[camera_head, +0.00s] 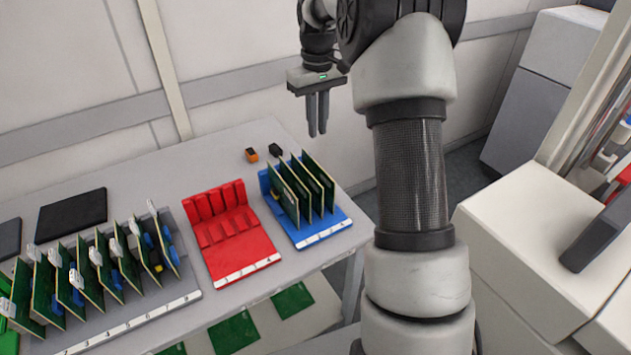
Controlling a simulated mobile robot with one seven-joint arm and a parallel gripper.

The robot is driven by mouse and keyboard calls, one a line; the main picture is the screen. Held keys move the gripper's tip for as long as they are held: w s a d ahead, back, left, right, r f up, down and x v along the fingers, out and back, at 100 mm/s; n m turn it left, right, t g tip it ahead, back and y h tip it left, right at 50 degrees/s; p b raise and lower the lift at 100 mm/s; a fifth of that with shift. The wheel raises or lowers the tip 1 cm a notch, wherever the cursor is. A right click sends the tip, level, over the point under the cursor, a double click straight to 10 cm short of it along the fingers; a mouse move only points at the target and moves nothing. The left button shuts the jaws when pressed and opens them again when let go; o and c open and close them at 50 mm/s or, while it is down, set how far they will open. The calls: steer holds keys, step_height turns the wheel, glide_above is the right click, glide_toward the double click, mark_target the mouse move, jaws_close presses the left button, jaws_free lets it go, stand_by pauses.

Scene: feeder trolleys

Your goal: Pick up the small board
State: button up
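Several small green boards (305,190) stand upright side by side in a blue rack (325,233) on the right part of the table. Larger-looking green boards (98,268) with white and blue parts stand in a long grey rack (150,315) at the left. I cannot tell which board is the small one meant. My gripper (318,133) points down, above and behind the blue rack, apart from all boards. Its two fingers are close together with nothing seen between them.
An empty red rack (240,262) with numbered slots lies between the two racks. A small orange block (251,155) and a black block (275,150) lie behind the blue rack. A black flat pad (70,215) lies at the left. Green boards (233,333) lie below the table.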

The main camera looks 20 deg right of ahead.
mark_target(317, 168)
step_height(317, 168, down, 14)
steer(key=shift+w+f+b, duration=0.1)
steer(key=shift+b, duration=0.55)
steer(key=shift+f, duration=0.25)
stand_by(0.3)
jaws_close()
steer(key=shift+r, duration=0.15)
step_height(317, 168, up, 18)
steer(key=p, duration=0.2)
steer(key=shift+r, duration=0.15)
stand_by(0.4)
stand_by(1.0)
